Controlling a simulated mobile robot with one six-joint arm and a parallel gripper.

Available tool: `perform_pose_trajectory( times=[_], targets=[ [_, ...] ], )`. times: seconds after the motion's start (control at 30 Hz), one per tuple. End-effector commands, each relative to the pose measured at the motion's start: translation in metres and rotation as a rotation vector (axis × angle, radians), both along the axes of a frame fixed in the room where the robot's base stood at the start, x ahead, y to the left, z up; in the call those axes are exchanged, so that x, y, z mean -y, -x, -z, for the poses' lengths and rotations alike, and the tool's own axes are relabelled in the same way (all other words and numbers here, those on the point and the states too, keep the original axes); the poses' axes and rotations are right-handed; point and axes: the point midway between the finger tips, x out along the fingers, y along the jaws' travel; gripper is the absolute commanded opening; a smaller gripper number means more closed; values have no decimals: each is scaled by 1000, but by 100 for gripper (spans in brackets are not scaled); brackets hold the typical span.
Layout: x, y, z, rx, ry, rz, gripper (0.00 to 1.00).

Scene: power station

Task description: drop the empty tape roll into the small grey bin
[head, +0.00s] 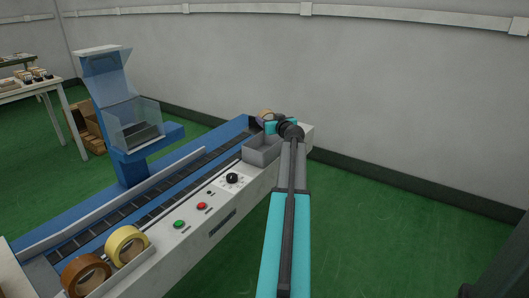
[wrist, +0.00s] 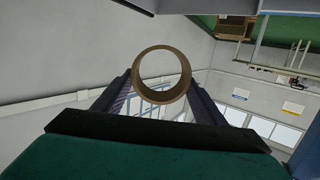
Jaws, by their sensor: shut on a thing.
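The empty tape roll is a bare brown cardboard ring; in the wrist view the tape roll (wrist: 184,88) sits between the two fingertips. My gripper (wrist: 160,85) is shut on it. In the head view my gripper (head: 268,119) is at the far end of the machine, and the tape roll (head: 264,115) shows small at its tip. The small grey bin (head: 262,155) is an open box on the machine's far end, just below and in front of my gripper. The head view does not show clearly whether the roll is over the bin's opening.
A blue and white conveyor machine (head: 205,215) carries buttons and a black knob (head: 232,178). A brown tape roll (head: 86,275) and a yellowish one (head: 127,246) stand at its near end. A clear-shielded blue stand (head: 135,120) rises at left. Green floor is free at right.

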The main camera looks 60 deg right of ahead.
Motion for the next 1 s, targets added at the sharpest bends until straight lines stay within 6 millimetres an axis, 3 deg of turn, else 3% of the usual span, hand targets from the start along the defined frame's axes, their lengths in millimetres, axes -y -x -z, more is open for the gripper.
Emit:
perform_pose_trajectory(
  times=[0.5,0.93,0.97,1.0],
  targets=[
    [1,1,43,0,-1,1,44],
    [1,2,48,1,0,2,44],
    [1,2,48,1,0,2,66],
    [1,2,47,1,0,2,73]
  ],
)
